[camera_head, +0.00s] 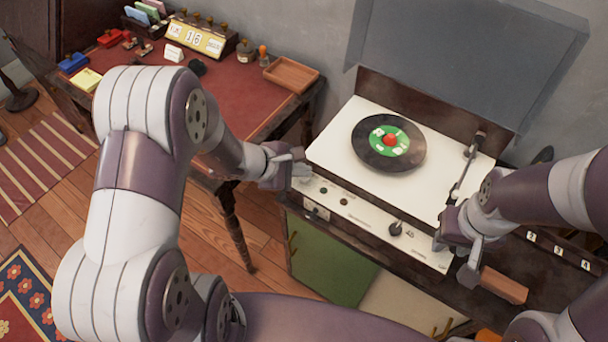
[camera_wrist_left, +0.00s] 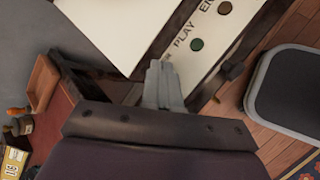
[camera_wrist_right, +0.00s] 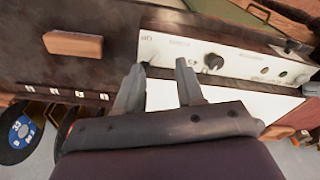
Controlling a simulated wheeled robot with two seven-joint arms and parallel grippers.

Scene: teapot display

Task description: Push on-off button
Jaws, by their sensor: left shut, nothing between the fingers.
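The white record player (camera_head: 330,150) has a front panel (camera_head: 365,222) with a green button (camera_head: 323,190), a dark red button (camera_head: 343,202) and a black knob (camera_head: 395,229). The left wrist view shows the green button (camera_wrist_left: 197,44) and red button (camera_wrist_left: 225,8) beside the lettering "PLAY". I cannot tell which control is the on-off button. My left gripper (camera_head: 300,172) is shut and empty at the panel's left end, its tips (camera_wrist_left: 160,66) short of the green button. My right gripper (camera_wrist_right: 158,68) is open and empty over the panel's right end.
A black record (camera_head: 365,157) with a green label lies on the deck, and the tonearm (camera_head: 462,172) is at its right. The grey lid (camera_head: 460,60) stands raised. A wooden block (camera_head: 503,285) lies close to my right gripper. A red-topped desk (camera_head: 225,90) stands left.

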